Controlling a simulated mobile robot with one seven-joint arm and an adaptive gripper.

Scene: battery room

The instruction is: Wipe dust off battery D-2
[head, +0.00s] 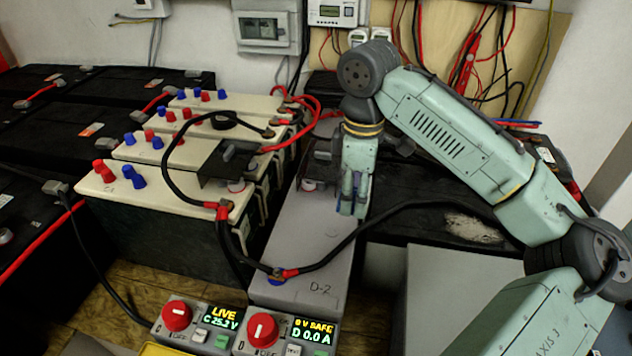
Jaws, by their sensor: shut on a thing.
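Battery D-2 (318,248) is a long grey battery in the middle of the head view, with "D-2" written at its near end. A black cable is fixed at its near terminal (278,274). Its top looks plain grey; I cannot tell where dust lies. My gripper (352,205) points down over the right side of the battery's top, about midway along it. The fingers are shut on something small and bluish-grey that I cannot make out. I cannot tell whether it touches the battery.
Cream batteries (150,186) with red and blue caps stand left, black ones (430,205) right. A black cable (400,208) crosses right of D-2. In front, one switch box (188,318) reads "LIVE C 25.2 V", another (285,332) "0 V SAFE D 0.0 A".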

